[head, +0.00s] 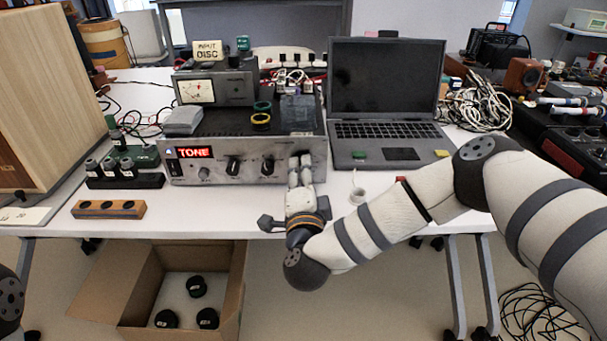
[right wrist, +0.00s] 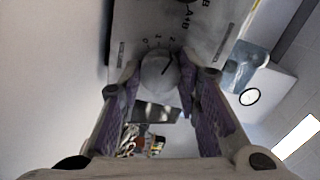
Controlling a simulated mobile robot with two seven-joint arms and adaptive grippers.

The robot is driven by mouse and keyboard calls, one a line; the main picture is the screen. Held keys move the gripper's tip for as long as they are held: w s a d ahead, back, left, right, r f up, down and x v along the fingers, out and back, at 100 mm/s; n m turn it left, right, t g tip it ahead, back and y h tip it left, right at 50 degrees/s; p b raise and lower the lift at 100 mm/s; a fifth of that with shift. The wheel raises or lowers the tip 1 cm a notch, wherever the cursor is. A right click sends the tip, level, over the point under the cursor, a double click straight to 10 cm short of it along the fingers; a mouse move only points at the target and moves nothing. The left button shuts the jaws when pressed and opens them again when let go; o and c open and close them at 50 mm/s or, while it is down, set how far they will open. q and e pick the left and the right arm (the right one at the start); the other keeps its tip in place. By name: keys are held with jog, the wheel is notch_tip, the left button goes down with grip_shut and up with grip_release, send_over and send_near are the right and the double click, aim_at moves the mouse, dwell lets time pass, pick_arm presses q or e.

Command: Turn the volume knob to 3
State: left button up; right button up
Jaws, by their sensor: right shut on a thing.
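The amplifier (head: 215,172) stands on the white table with a red TONE display and dark knobs on its silver front. My right gripper (head: 300,163) reaches the right end of that front and hides the volume knob in the head view. In the right wrist view the round silver volume knob (right wrist: 157,72) sits between the two purple-padded fingers of my right gripper (right wrist: 161,66), which is shut on it. A dark pointer line on the knob slants to the upper right. Small scale figures show beside it; those behind the fingers are hidden. My left gripper is out of view.
An open laptop (head: 388,105) stands right of the amplifier, a white cup-like item (head: 357,194) in front of it. A wooden block (head: 108,209) and a black rack (head: 125,181) lie to the left. An open cardboard box (head: 233,285) is below the table.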

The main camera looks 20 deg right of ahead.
jog(key=shift+m, duration=1.9)
jog(key=o, duration=1.1)
jog(key=shift+o, duration=0.2)
jog(key=shift+s, duration=0.1)
jog(key=v, duration=1.2)
